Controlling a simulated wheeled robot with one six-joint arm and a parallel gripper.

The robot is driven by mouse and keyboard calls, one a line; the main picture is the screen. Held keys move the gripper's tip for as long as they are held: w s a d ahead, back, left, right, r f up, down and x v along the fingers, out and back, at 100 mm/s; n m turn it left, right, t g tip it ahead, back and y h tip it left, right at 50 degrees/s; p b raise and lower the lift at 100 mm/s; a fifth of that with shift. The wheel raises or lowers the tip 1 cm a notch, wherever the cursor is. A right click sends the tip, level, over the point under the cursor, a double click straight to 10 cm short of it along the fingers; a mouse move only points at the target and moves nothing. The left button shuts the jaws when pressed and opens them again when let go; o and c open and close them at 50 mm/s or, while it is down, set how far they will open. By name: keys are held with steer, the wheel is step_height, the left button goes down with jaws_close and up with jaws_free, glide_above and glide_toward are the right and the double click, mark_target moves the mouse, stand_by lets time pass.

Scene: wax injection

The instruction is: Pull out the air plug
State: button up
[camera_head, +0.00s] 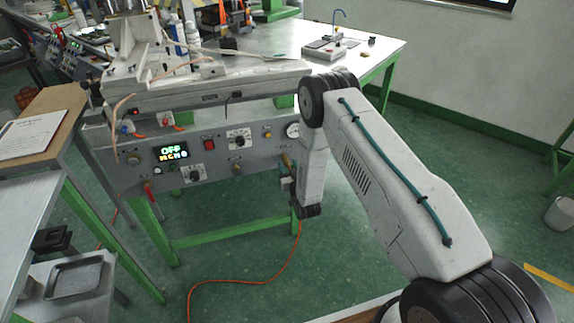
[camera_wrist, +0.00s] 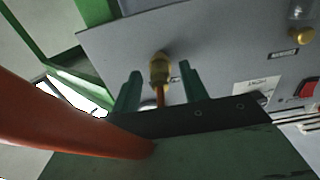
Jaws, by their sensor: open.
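The air plug (camera_wrist: 160,70) is a brass fitting on the grey front panel (camera_wrist: 225,45) in the wrist view, with a thin orange hose below it. My gripper (camera_wrist: 160,85) is open, its two green fingers on either side of the plug with visible gaps. Whether the tips reach its full depth is unclear. In the head view my gripper (camera_head: 287,184) is small and partly hidden by my wrist, at the right end of the machine's panel (camera_head: 225,168). The orange hose (camera_head: 298,240) hangs below it to the floor.
A thick orange hose (camera_wrist: 70,135) crosses the wrist view's left foreground. A table with a wooden board (camera_head: 40,125) stands left.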

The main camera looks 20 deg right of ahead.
mark_target(289, 168)
stand_by(0.3)
jaws_close()
steer(key=shift+s, duration=3)
